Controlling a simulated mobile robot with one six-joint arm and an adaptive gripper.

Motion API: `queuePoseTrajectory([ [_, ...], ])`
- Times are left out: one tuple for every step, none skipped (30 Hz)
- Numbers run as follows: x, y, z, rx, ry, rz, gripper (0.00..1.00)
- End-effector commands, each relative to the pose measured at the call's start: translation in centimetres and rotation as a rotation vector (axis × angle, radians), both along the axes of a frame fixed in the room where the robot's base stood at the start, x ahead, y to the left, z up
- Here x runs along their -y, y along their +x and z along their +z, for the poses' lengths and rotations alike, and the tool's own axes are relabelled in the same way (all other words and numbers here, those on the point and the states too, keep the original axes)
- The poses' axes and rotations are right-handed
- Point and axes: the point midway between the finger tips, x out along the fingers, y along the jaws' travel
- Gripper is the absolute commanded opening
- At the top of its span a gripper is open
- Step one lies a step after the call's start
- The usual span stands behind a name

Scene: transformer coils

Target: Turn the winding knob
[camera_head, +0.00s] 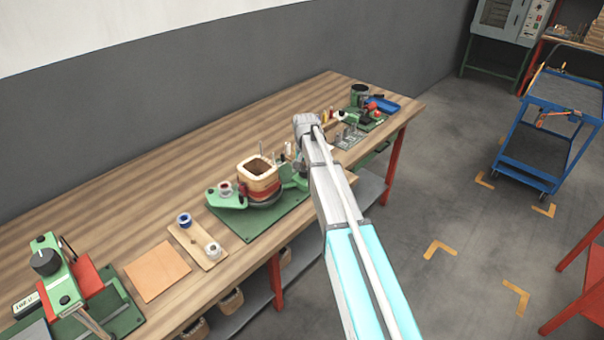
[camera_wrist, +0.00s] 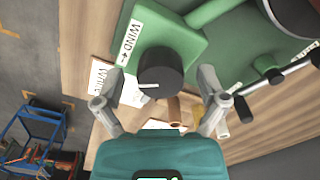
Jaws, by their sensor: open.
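The winding knob (camera_wrist: 160,69) is a round black knob with a white pointer mark, on a green housing (camera_wrist: 155,32). A white label reading "WIND" with an arrow (camera_wrist: 131,44) lies beside it. My gripper (camera_wrist: 163,76) is open in the wrist view, one finger on each side of the knob. The fingers look apart from the knob; their height over it is hard to judge. In the head view a green winder (camera_head: 287,183) with a wooden-rimmed coil former (camera_head: 258,170) stands mid-bench.
The wooden bench (camera_head: 150,205) also holds a spool board (camera_head: 187,244), a tan sheet (camera_head: 157,271) and another green device (camera_head: 75,275) at left. A blue tray (camera_head: 382,104) lies at the far end. A blue cart (camera_head: 548,120) stands on open floor.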

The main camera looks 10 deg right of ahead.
Motion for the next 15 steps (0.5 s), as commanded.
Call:
queuePoseTrajectory([
  [-0.01,0.0,-0.06,0.0,0.0,0.0,0.91],
  [-0.01,0.0,-0.06,0.0,0.0,0.0,0.91],
  [-0.01,0.0,-0.05,0.0,0.0,0.0,0.91],
  [-0.02,0.0,-0.04,0.0,0.0,0.0,0.91],
  [-0.01,-0.01,-0.03,0.0,0.0,0.0,0.91],
  [-0.01,-0.01,-0.03,0.0,0.0,0.0,0.91],
  [-0.02,0.0,-0.03,0.0,0.0,0.0,0.91],
  [-0.02,0.0,-0.03,0.0,0.0,0.0,0.91],
  [-0.02,0.0,-0.03,0.0,0.0,0.0,0.89],
  [-0.02,0.0,-0.03,0.0,0.0,0.0,0.84],
  [-0.02,0.0,-0.03,0.0,0.0,0.0,0.78],
  [-0.02,0.0,-0.03,0.0,0.0,0.0,0.71],
  [-0.02,0.0,-0.03,0.0,0.0,0.0,0.65],
  [-0.02,0.0,-0.03,0.0,0.0,0.0,0.6],
  [-0.02,0.0,-0.03,0.0,0.0,0.0,0.52],
])
